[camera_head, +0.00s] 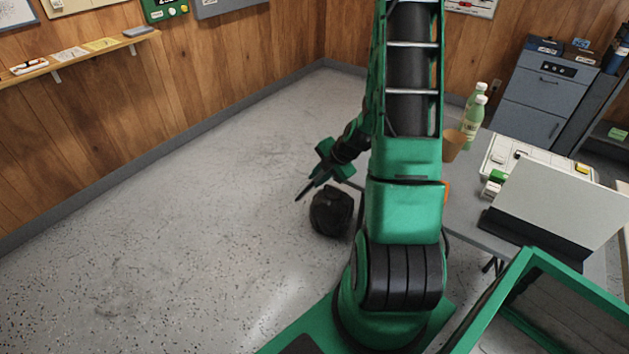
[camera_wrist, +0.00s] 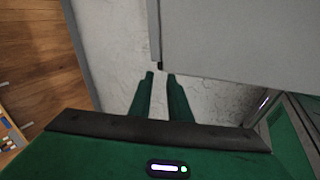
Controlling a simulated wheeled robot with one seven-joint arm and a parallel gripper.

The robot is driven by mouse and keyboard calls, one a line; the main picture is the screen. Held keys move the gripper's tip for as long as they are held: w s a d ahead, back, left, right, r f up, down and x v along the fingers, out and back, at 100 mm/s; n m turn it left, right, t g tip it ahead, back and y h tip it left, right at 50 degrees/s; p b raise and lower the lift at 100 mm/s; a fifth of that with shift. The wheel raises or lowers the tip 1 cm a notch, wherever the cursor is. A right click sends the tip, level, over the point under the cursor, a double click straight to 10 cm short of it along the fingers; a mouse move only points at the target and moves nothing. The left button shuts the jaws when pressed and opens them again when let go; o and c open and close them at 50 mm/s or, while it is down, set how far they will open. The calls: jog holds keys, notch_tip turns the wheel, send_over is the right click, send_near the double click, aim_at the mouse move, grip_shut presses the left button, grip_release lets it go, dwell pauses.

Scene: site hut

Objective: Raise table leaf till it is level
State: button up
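The grey table (camera_head: 467,205) stands at the right in the head view, partly hidden behind my arm. No leaf can be clearly told apart there; the table's left side is mostly covered by my arm. In the wrist view a flat grey panel (camera_wrist: 240,40) fills the upper right, with a narrow strip along its left edge and a small dark piece at its lower corner. I cannot tell whether it is the leaf or the tabletop. My gripper (camera_head: 299,196) is left of the table. Its two fingers (camera_wrist: 160,74) are apart with nothing between them, their tips just below the panel's corner in the picture.
A black bag (camera_head: 331,211) sits on the floor below my gripper. On the table are green bottles (camera_head: 473,118), an orange-brown cup (camera_head: 453,146) and an upright pale panel (camera_head: 558,198) on a dark base. A grey cabinet (camera_head: 540,95) stands behind. The floor at left is clear.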

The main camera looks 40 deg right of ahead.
jog(key=shift+a+r, duration=0.1)
jog(key=shift+r, duration=0.05)
grip_shut()
jog(key=s+a+r+m+g+h, duration=0.1)
jog(key=s+r+m+g+h, duration=0.1)
jog(key=s+r+m+g, duration=0.4)
jog(key=s+a+r+m+g+h, duration=0.1)
jog(key=s+r+m+h, duration=0.15)
jog(key=r+m, duration=0.6)
jog(key=w+a+f+n+h, duration=0.2)
jog(key=w+f+n+h, duration=0.2)
jog(key=w+f+n, duration=0.45)
jog(key=w+a+f+n+h, duration=0.2)
jog(key=w+f+n+h, duration=0.3)
jog(key=w+f, duration=0.65)
jog(key=s+a+f+n+t+h, duration=0.1)
jog(key=s+f+n+t+h, duration=0.3)
jog(key=f+n, duration=0.6)
jog(key=s+f+n+t+h, duration=0.1)
jog(key=s+f+n+t, duration=0.45)
jog(key=f, duration=0.75)
jog(key=w+d+r+n, duration=0.2)
jog(key=w+d+r, duration=0.1)
jog(key=w+d, duration=0.4)
jog(key=shift+w+d+r, duration=0.2)
jog(key=shift+w+d, duration=0.2)
jog(key=shift+w, duration=0.65)
